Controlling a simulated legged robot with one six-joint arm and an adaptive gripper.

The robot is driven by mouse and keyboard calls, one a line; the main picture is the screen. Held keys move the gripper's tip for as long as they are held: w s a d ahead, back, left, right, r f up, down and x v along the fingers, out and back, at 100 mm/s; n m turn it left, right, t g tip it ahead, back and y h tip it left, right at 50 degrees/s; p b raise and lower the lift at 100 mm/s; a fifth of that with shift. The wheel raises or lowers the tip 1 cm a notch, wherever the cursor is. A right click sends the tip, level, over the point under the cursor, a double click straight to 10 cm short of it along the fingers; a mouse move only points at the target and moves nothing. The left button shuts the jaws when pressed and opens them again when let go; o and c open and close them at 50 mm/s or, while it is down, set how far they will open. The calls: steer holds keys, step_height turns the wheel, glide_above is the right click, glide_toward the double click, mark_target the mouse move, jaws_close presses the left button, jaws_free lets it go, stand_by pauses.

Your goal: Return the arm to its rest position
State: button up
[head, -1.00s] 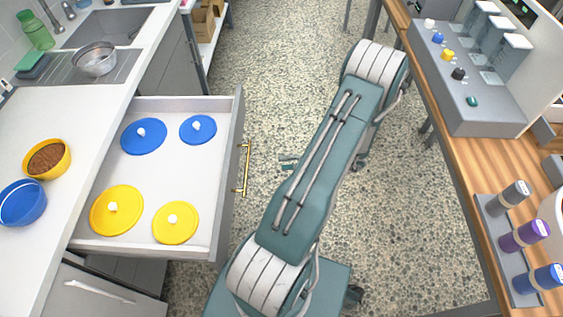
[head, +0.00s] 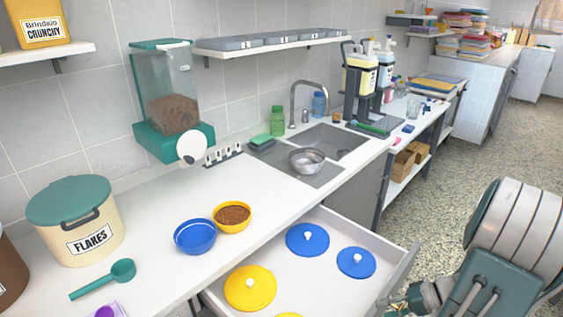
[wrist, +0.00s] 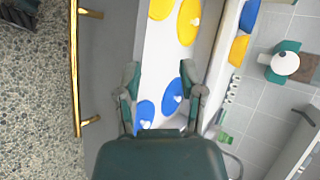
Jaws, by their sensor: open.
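My gripper (wrist: 162,88) is open and empty in the wrist view, its two fingers apart. Beyond the fingers lies the open drawer, with blue lids (wrist: 172,95) and yellow lids (wrist: 189,22) inside. In the head view my gripper (head: 402,304) is small at the lower right, beside the drawer front (head: 398,272), and partly cut off by the frame's bottom edge. The folded arm fills the lower right corner. I cannot tell from these views whether the gripper touches the drawer.
The drawer's gold handle (wrist: 76,70) faces the pebbled floor. On the counter stand a blue bowl (head: 194,237), a yellow bowl of kibble (head: 232,217), a flakes tub (head: 76,222) and a green scoop (head: 104,279). Open floor (head: 470,170) lies at right.

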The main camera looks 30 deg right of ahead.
steer(key=w+a+r+n+h, duration=0.1)
steer(key=a+r+n+h, duration=0.3)
steer(key=a+r, duration=0.6)
steer(key=w+a+r+n+h, duration=0.1)
steer(key=a+r+n+h, duration=0.3)
steer(key=a+r, duration=0.6)
steer(key=a+h, duration=0.1)
steer(key=a, duration=0.6)
steer(key=shift+r+n+g, duration=0.25)
steer(key=shift+n+g, duration=0.05)
steer(key=shift+g, duration=0.1)
steer(key=shift+d, duration=0.1)
